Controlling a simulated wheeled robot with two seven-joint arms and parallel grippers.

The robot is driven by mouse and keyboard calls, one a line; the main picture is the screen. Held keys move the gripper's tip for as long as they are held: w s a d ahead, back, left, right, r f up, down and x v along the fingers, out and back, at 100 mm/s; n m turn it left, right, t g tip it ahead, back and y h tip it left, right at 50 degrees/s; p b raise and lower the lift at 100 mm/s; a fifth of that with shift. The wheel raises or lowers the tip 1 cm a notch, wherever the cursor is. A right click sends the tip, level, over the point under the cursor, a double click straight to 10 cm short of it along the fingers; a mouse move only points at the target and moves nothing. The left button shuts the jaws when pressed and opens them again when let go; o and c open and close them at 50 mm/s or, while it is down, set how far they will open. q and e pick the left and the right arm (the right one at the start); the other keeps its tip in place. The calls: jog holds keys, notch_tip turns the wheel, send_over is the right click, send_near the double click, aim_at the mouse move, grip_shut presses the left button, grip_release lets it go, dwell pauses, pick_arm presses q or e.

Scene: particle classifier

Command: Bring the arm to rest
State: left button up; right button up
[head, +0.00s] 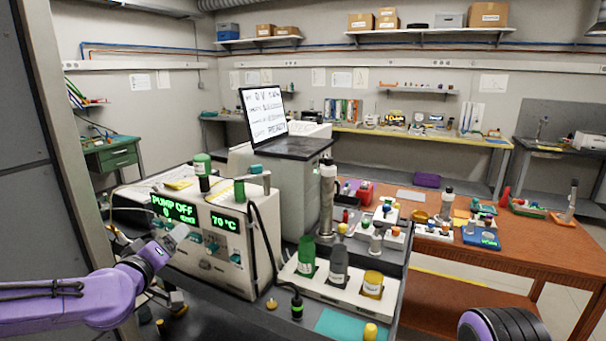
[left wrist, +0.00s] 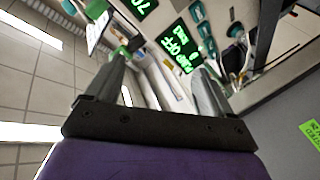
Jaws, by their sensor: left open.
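My left arm, purple, comes in from the left in the head view. Its gripper (head: 176,238) is in front of the white machine's front panel, close to its knobs; I cannot tell if it touches. In the left wrist view my left gripper (left wrist: 160,85) has its two fingers spread apart with nothing between them. The machine (head: 225,262) has green displays reading "PUMP OFF" and "70 °C"; the pump display (left wrist: 180,48) also shows in the left wrist view. Only a round purple and black part of my right arm shows at the lower right; its gripper is not in view.
A white holder (head: 338,292) with green, grey and yellow bottles stands right of the machine. A monitor (head: 264,114) stands on a dark-topped cabinet behind. A brown table (head: 540,262) with several small items is at the right. A grey panel (head: 22,200) borders the left.

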pick_arm(q)
jog(key=s+d+f+n+g+y, duration=0.1)
jog(key=s+f+g, duration=0.35)
jog(key=f, duration=0.85)
jog(key=s+f+n+g+y, duration=0.1)
jog(key=s+f, duration=0.6)
jog(key=f, duration=0.6)
jog(key=s+f+m+g, duration=0.1)
jog(key=s+f+g, duration=0.1)
jog(key=s+f, duration=0.3)
jog(key=s+a+f+m+g+y, duration=0.1)
jog(key=s+f+g, duration=0.2)
jog(key=s, duration=1.1)
jog(key=s+f+m+g, duration=0.1)
jog(key=s+f+g, duration=0.1)
jog(key=s+f, duration=0.6)
jog(key=shift+s+a+f, duration=0.15)
jog(key=shift+s+f, duration=0.2)
jog(key=shift+s, duration=0.3)
jog(key=shift+g, duration=0.25)
